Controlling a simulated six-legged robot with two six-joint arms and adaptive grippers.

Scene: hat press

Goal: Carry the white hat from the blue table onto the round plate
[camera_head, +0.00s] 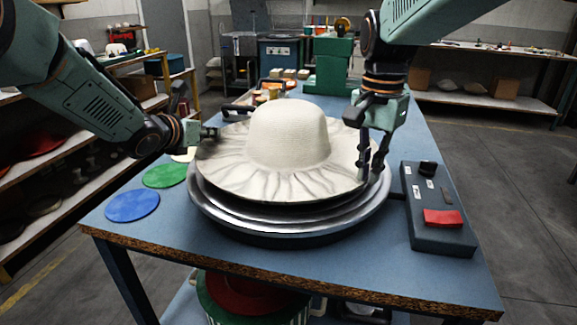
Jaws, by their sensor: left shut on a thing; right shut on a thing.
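The white hat (288,138) has a tall round crown and a wide wavy brim. It is over the round metal plate (290,218), a stepped silver disc on the blue table (240,262). I cannot tell whether the brim rests on the plate or is just above it. My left gripper (210,133) is at the left edge of the brim and shut on it. My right gripper (372,168) points down at the right edge of the brim and is shut on it. The plate's middle is hidden under the hat.
A dark control box (436,205) with a red button stands right of the plate. Blue (132,206) and green (165,175) discs lie flat at left. A green press block (331,67) stands at the back. Shelves line both sides.

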